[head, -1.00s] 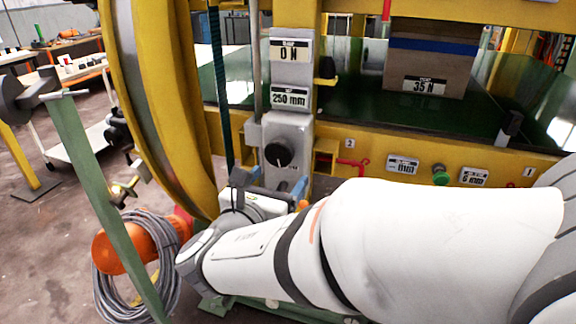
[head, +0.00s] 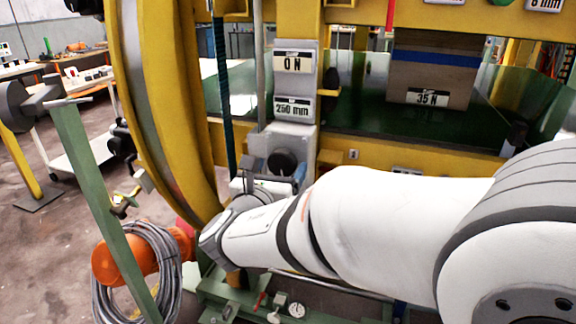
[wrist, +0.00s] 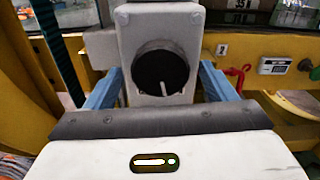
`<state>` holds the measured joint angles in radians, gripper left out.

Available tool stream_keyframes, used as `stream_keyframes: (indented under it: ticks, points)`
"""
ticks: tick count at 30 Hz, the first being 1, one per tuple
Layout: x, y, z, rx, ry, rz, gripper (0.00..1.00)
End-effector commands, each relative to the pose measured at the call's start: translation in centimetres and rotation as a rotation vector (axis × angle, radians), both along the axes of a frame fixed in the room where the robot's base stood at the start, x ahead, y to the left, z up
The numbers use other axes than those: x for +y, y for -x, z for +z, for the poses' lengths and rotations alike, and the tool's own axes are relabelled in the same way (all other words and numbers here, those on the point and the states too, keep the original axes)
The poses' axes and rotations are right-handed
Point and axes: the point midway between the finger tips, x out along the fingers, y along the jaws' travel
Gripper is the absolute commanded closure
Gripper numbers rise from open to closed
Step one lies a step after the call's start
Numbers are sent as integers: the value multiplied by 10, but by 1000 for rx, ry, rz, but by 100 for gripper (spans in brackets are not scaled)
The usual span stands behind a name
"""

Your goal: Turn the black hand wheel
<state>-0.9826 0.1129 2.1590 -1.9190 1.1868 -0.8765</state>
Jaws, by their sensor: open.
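The black hand wheel (head: 281,162) is a round black knob on the front of a grey housing, below the 0 N and 250 mm labels. In the wrist view the black hand wheel (wrist: 160,72) faces me, with a pale pointer mark pointing down. My gripper (wrist: 162,82) is open, its blue fingers to the left and right of the wheel with gaps on both sides. I see no contact with the wheel. In the head view my wrist hides most of the gripper, and a blue finger shows at the wheel's right.
A large yellow ring (head: 155,110) stands left of the housing. A green post (head: 105,205) and an orange drum with coiled grey cable (head: 150,265) are at the lower left. A yellow beam with small labels runs to the right. A box marked 35 N (head: 430,75) sits behind.

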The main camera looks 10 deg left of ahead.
Motion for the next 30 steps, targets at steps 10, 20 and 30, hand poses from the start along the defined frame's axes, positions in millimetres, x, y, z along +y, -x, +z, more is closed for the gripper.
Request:
stream_keyframes:
  ticks: [10, 20, 30]
  points:
    - [0, 0, 0, 0, 0, -1, 48]
    - [-1, 0, 0, 0, -2, -2, 67]
    - [-1, 0, -3, -9, -103, -3, 67]
